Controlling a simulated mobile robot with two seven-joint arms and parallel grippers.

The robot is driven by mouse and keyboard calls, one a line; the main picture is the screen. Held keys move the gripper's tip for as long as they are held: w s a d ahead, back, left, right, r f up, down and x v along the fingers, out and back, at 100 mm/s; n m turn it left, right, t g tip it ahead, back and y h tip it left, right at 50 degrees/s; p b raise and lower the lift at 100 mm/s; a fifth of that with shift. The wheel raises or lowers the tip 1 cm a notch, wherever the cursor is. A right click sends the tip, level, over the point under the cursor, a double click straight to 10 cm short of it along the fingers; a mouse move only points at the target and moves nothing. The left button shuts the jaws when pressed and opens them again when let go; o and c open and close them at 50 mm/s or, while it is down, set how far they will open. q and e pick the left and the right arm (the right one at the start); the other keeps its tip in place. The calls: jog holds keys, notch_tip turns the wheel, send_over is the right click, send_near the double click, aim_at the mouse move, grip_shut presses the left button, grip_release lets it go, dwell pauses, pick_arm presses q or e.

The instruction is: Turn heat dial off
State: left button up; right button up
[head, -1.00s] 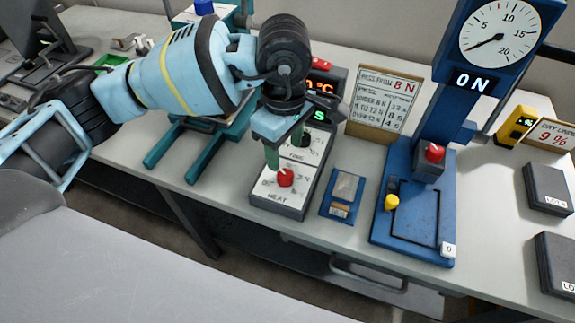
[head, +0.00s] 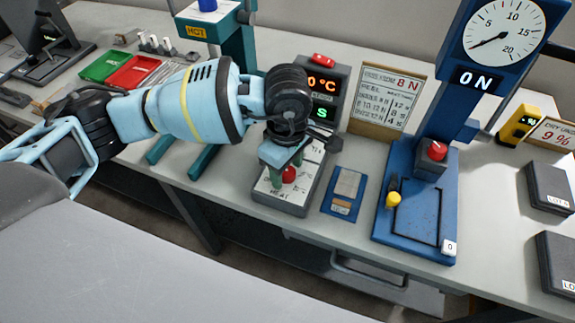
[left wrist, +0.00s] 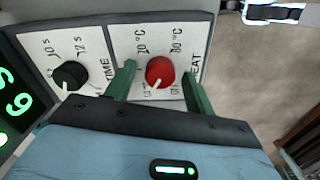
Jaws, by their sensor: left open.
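The red heat dial (left wrist: 160,72) sits on the white face of the control box (head: 279,205), beside the printed word HEAT. In the left wrist view its white pointer line points down and slightly left, toward the small marks near the lower edge. My left gripper (head: 287,178) is open, with its green fingers on either side of the red dial (head: 289,174). In the left wrist view the fingers (left wrist: 160,85) stand apart from the dial, with gaps on both sides. The black time dial (left wrist: 71,75) is beside it. My right gripper is not in view.
The control box has a display (head: 322,96) in orange and green. A blue tray-like pad (head: 345,190) lies right of the box. A blue press (head: 440,210) with a gauge stands further right. A teal stand (head: 236,60) is behind my left arm.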

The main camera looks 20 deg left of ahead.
pick_arm(q)
jog(key=c, duration=1)
jog(key=shift+o, duration=0.2)
jog(key=shift+r+n, duration=0.1)
jog(key=shift+n, duration=0.2)
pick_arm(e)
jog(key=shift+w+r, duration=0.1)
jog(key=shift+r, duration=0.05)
pick_arm(q)
jog(key=n+p, duration=0.1)
jog(key=n, duration=0.2)
jog(key=shift+r+n+p, duration=0.1)
jog(key=shift+n+p, duration=0.2)
jog(key=n+p, duration=0.2)
jog(key=n, duration=0.2)
jog(key=shift+n+p, duration=0.35)
jog(key=shift+n, duration=0.55)
jog(key=shift+n+p, duration=0.5)
jog(key=shift+n, duration=0.6)
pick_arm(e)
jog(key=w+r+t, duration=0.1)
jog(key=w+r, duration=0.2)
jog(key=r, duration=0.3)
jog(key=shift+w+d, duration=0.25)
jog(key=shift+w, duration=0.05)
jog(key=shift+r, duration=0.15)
